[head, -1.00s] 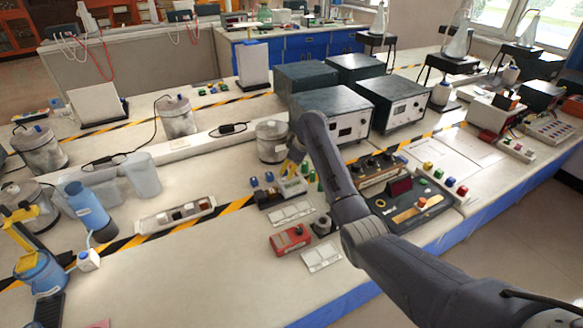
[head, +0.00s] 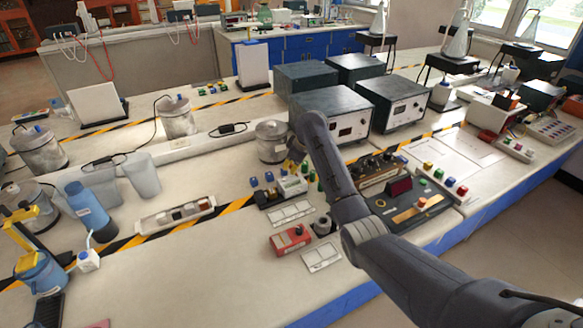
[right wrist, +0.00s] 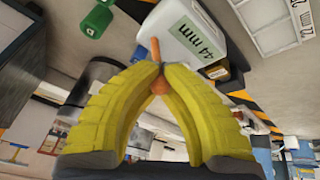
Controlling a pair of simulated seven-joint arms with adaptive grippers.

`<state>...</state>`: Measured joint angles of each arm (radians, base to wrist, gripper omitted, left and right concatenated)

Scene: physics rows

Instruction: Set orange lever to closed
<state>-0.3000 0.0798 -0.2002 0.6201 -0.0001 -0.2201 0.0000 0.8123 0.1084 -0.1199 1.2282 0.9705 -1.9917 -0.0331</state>
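The orange lever (right wrist: 156,48) stands out between my right gripper's yellow fingertips (right wrist: 160,72) in the right wrist view. Orange shows above and just below the tips, which close in on it from both sides. The lever is beside a white block (right wrist: 191,32) labelled "44 mm". In the head view my right gripper (head: 291,167) is low over the white block (head: 291,185) on a small dark unit, partly hidden by my arm. The lever cannot be made out there. My left gripper is not in view.
Blue knobs (head: 269,177) stand close left of the white block. A steel pot (head: 272,143) is just behind, and a red box (head: 290,239) is in front. A dark control panel (head: 425,208) lies to the right.

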